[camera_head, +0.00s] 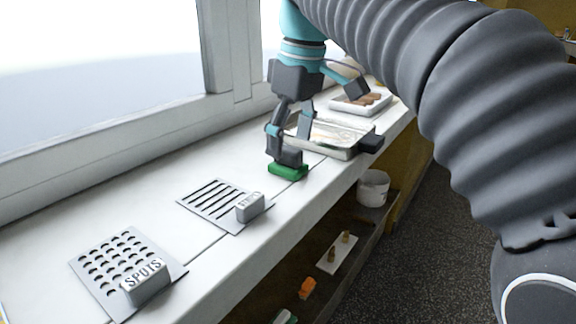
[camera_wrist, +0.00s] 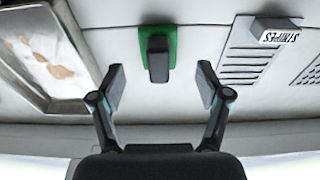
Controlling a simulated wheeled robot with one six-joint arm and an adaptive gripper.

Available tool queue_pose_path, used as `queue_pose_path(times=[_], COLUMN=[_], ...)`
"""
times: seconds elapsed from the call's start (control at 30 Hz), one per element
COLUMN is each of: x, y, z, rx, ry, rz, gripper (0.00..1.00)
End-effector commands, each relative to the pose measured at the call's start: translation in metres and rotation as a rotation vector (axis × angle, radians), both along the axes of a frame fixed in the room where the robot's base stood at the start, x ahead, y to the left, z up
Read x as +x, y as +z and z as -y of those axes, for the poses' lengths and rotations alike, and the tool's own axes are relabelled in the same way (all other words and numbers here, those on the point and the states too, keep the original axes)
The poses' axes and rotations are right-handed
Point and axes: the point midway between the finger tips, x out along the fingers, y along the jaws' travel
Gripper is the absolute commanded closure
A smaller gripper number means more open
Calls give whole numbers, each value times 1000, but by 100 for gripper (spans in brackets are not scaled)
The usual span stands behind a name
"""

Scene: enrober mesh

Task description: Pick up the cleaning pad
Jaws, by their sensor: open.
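The cleaning pad (camera_head: 287,171) is a small green block with a dark grey grip on top. It lies on the white ledge between the metal tray and the slotted plate. In the wrist view the pad (camera_wrist: 172,38) shows at the top centre, its dark grip (camera_wrist: 158,60) pointing toward me. My gripper (camera_wrist: 160,88) is open, with one finger on each side of the grip's line and nothing between the fingertips. In the head view my gripper (camera_head: 297,148) is pointing down at the pad, and its near finger overlaps the pad's grip. I cannot tell whether they touch.
A shallow metal tray (camera_head: 350,153) with a dark handle stands close behind the pad. A slotted plate (camera_head: 205,203) marked STRIPES and a holed plate (camera_head: 105,262) marked SPOTS lie nearer. A white tray (camera_head: 375,105) with brown pieces stands farther back. A window frame borders the ledge.

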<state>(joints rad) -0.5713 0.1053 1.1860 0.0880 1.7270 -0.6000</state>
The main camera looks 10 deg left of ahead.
Motion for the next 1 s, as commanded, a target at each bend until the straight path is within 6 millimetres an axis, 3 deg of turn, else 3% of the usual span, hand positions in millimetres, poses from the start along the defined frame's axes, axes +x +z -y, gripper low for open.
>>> queue_pose_path(times=[0.2, 0.53, 0.8, 1.0], x=[3, 3, 3, 3], y=[-30, -35, -35, -35], z=[-4, -5, -5, -5], rx=[-1, 0, 0, 0], ry=[0, 0, 0, 0], rz=[-2, 0, 0, 0], gripper=[24, 24, 88, 89])
